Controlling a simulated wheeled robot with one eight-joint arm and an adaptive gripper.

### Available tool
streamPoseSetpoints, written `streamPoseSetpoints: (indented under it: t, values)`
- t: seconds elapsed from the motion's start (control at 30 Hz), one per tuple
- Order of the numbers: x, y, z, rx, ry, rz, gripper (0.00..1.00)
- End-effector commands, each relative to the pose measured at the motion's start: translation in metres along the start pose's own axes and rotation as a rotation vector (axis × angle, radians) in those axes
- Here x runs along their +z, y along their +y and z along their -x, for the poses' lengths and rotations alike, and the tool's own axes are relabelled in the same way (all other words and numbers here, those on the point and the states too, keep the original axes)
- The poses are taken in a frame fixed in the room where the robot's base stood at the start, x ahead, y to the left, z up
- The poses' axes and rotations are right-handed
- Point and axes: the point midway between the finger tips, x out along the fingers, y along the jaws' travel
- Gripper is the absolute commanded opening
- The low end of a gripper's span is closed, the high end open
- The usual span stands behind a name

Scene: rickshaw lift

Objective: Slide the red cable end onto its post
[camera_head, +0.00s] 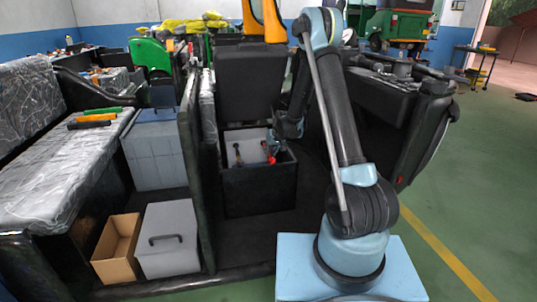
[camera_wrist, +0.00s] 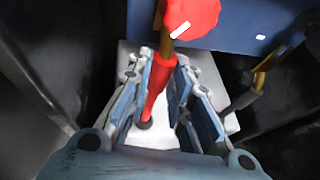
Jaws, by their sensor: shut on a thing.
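My gripper (camera_head: 272,145) reaches down into an open black box. In the wrist view its two fingers (camera_wrist: 163,82) lie on either side of the red cable end (camera_wrist: 158,85) and are shut on it. The red cable end is a red sleeve with a brass-coloured piece at its upper end. A red round piece with a white mark (camera_wrist: 190,18) overlaps that brass piece, and I cannot tell whether they touch. The red cable end also shows small in the head view (camera_head: 269,153). The post is not clearly visible in either view.
The black box (camera_head: 260,190) has a raised lid (camera_head: 250,82) behind. A dark cable with a brass-coloured end (camera_wrist: 262,76) stands at the right in the wrist view. A dark partition (camera_head: 197,180) is left of the box. Green floor (camera_head: 450,195) is clear at right.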

Motion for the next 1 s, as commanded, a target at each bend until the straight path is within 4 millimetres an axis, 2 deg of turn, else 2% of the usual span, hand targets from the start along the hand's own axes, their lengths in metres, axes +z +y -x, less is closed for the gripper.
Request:
streamPoseSetpoints:
  t: [0.2, 0.23, 0.3, 0.33, 0.73, 1.0]
  values:
    - [0.004, 0.004, 0.002, 0.006, -0.006, -0.002, 0.00]
    - [0.004, 0.004, 0.002, 0.007, -0.007, -0.002, 0.22]
    - [0.004, 0.004, 0.002, 0.006, -0.007, -0.002, 0.38]
    - [0.004, 0.004, 0.001, 0.006, -0.007, -0.002, 0.40]
    - [0.002, 0.002, 0.004, 0.003, -0.004, -0.001, 0.40]
    - [0.003, 0.002, 0.033, 0.003, -0.005, -0.002, 0.40]
